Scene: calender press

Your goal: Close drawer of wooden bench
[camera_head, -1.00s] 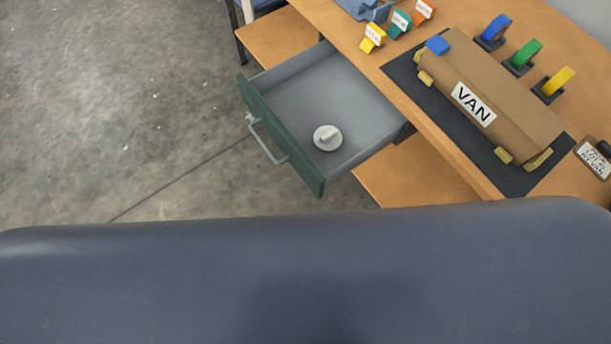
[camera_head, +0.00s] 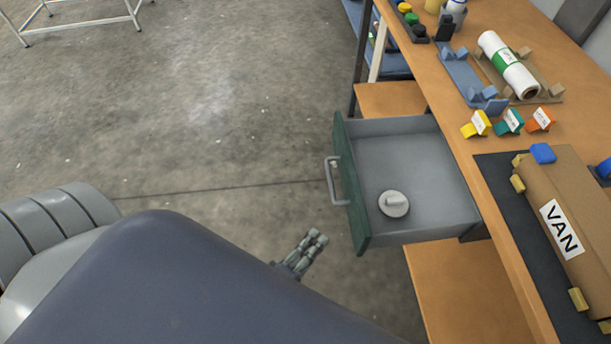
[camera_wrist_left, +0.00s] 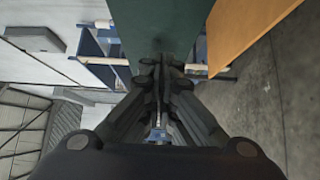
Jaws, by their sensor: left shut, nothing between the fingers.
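The drawer (camera_head: 425,165) of the wooden bench (camera_head: 470,285) stands pulled out. It has a green front (camera_head: 350,185) with a grey bar handle (camera_head: 333,181), and a round white-grey knobbed object (camera_head: 394,203) lies inside it. My left gripper (camera_head: 318,238) is shut and empty, to the left of the lower end of the drawer front and apart from the handle in the head view. In the left wrist view the shut fingers (camera_wrist_left: 158,75) point toward a green panel (camera_wrist_left: 160,25). Whether they touch it I cannot tell. My right gripper is not in view.
On the bench top are a VAN-labelled brown package (camera_head: 560,215) on a dark mat (camera_head: 505,220), several coloured tags, and a white roll with a green band (camera_head: 508,65). Clear concrete floor (camera_head: 220,130) lies left of the drawer.

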